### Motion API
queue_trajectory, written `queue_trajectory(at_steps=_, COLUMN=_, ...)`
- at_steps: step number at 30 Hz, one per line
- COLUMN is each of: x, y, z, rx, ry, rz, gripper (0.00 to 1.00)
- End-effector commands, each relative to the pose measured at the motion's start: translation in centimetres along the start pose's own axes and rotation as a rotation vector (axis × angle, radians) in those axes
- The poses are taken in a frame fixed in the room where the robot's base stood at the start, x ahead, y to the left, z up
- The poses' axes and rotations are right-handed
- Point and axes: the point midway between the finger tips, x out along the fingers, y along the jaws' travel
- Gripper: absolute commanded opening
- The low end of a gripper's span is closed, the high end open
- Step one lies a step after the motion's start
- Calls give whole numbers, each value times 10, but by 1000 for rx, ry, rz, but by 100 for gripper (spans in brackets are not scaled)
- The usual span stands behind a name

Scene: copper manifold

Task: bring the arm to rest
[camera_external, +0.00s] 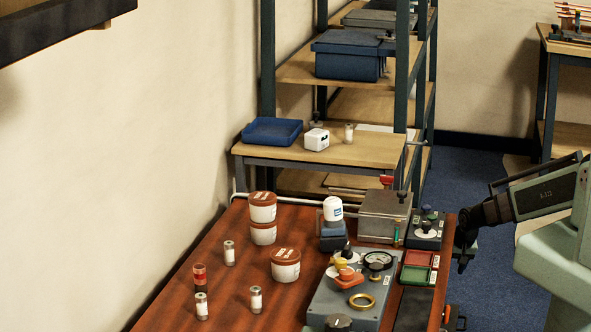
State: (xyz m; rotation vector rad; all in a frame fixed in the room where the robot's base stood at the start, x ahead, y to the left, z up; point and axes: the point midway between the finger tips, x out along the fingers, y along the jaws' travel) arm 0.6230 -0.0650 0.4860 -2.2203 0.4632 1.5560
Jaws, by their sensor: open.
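My gripper (463,258) hangs at the right, beside the right edge of the brown table (198,262). It points down, with the blue floor behind it. It is open, and I see nothing between its fingers. The arm reaches in from the right edge of the picture. The fingertips are small and dark here, so their detail is hard to make out.
A grey panel (325,303) with knobs, a gauge and a brass ring stands on the table. Tubs (285,270), small canisters (256,299), a metal box (377,226) and red and green trays (414,275) stand around it. Shelving (268,70) rises behind.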

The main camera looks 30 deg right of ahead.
Motion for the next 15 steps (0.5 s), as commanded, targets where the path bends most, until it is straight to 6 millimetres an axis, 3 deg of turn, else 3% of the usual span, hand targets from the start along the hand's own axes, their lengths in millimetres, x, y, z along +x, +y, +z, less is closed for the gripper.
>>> queue_trajectory(at_steps=1, x=1, y=11, z=31, rx=-89, ry=-79, rz=45, gripper=54)
queue_trajectory(at_steps=5, x=-2, y=41, z=100, rx=-323, ry=-293, rz=144, gripper=54)
queue_trajectory(at_steps=9, x=-19, y=77, z=177, rx=-526, ry=-537, rz=212, gripper=54)
queue_trajectory(at_steps=15, x=-47, y=110, z=266, rx=-596, ry=-769, rz=222, gripper=54)
